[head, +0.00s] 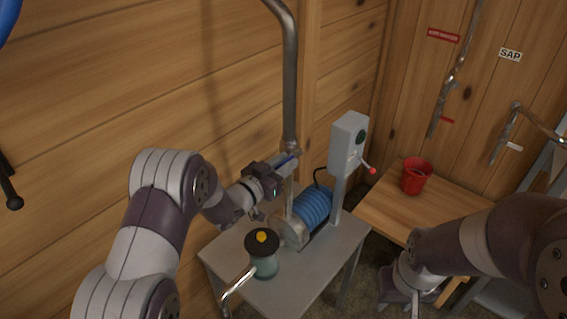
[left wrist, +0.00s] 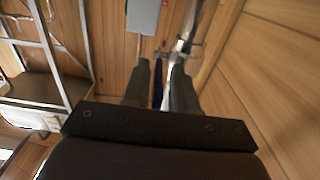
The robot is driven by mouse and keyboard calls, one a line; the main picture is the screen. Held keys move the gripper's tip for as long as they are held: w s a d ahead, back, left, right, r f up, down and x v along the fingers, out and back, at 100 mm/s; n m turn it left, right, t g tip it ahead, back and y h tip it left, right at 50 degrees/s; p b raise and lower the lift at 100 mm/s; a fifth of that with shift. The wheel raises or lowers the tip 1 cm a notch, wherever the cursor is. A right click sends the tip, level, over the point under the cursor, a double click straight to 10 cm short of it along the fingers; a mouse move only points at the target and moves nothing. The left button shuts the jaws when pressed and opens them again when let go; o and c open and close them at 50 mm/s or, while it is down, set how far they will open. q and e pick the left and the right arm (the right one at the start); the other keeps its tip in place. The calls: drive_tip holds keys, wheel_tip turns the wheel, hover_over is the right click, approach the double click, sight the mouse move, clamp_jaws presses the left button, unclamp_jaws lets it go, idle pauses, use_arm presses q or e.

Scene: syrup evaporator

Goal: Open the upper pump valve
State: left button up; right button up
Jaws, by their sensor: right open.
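The upper pump valve (head: 291,150) sits on the vertical metal pipe above the pump, with a thin blue handle (head: 287,159). My left gripper (head: 281,167) is at this handle, beside the pipe. In the left wrist view, the blue handle (left wrist: 157,88) lies in the narrow gap between the two dark fingers of my left gripper (left wrist: 160,80). Whether both fingers press on it is not clear. My right gripper (head: 412,300) is open and low at the bottom right, away from the valve, partly cut off by the frame.
The blue ribbed pump motor (head: 312,207) stands on a grey table (head: 288,283). A grey switch box (head: 347,142) with a red-tipped lever is close right of the left gripper. A red bucket (head: 416,178) stands on a wooden table (head: 385,206). The plank wall is close behind the pipe.

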sight(287, 159)
use_arm(q)
drive_tip(key=shift+s+d+r, duration=0.1)
clamp_jaws()
drive_tip(key=shift+r+g+p, duration=0.3)
drive_tip(key=shift+r+p, duration=0.1)
drive_tip(key=shift+p, duration=0.3)
drive_tip(key=r+g+y+p, duration=0.1)
drive_tip(key=p, duration=0.3)
drive_tip(key=r+g+y+p, duration=0.1)
drive_tip(key=g+p, duration=0.1)
drive_tip(key=p, duration=0.3)
drive_tip(key=w+r+g+y+p, duration=0.1)
drive_tip(key=p, duration=0.3)
drive_tip(key=shift+d+r+g+y, duration=0.25)
drive_tip(key=shift+d+g+y, duration=0.05)
drive_tip(key=shift+y, duration=0.1)
drive_tip(key=shift+w+f+g+p, duration=0.15)
drive_tip(key=shift+g+p, duration=0.15)
drive_tip(key=shift+p, duration=0.5)
drive_tip(key=shift+o, duration=1.5)
unclamp_jaws()
